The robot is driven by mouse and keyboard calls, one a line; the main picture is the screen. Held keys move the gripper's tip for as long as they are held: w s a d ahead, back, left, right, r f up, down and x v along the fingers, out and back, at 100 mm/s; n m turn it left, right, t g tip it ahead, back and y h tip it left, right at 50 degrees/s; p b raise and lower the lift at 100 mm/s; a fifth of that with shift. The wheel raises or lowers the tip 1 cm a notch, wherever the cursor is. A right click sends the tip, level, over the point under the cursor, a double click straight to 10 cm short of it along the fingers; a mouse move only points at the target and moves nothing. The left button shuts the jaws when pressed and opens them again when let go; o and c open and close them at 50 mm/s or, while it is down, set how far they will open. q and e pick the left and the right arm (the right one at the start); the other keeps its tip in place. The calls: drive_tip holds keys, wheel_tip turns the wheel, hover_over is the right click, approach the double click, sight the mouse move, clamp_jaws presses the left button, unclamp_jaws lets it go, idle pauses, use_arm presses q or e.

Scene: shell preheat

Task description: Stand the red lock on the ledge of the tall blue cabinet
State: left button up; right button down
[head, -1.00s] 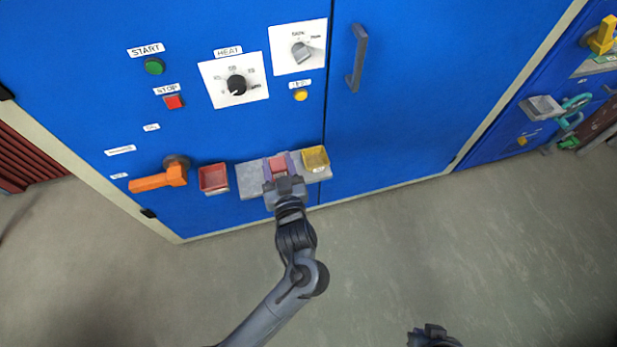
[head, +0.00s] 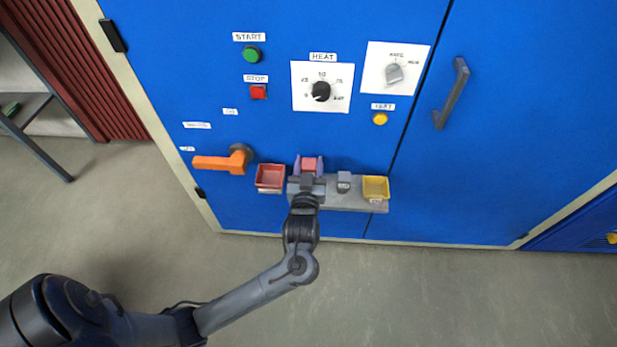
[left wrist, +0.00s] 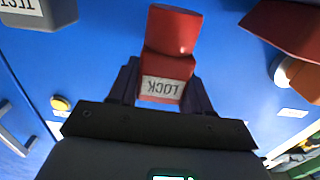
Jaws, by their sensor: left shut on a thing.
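The red lock (head: 310,162), with a white LOCK label in the left wrist view (left wrist: 168,62), is between the purple fingers of my left gripper (head: 310,168). The gripper is shut on it, with a finger on each side. The grey ledge (head: 332,200) is on the front of the tall blue cabinet (head: 290,120). The lock is at the ledge's left end, in front of the cabinet face. Whether its base touches the ledge is hidden by the gripper. My right gripper is out of view.
A grey block (head: 344,181), labelled TEST in the left wrist view (left wrist: 38,12), stands mid-ledge. A yellow bin (head: 376,188) is at the right end. A red bin (head: 270,177) is close left of my gripper. An orange handle (head: 222,162) sticks out farther left.

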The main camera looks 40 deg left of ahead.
use_arm(q)
drive_tip(key=shift+a+f, duration=0.15)
drive_tip(key=shift+f, duration=0.15)
wheel_tip(320, 180, down, 4)
drive_tip(key=b, duration=0.2)
drive_tip(key=shift+r+b, duration=0.15)
drive_tip(key=shift+b, duration=0.25)
drive_tip(key=shift+r, duration=0.1)
drive_tip(key=shift+f, duration=0.2)
drive_tip(key=o, duration=1.1)
drive_tip(key=shift+r, duration=0.1)
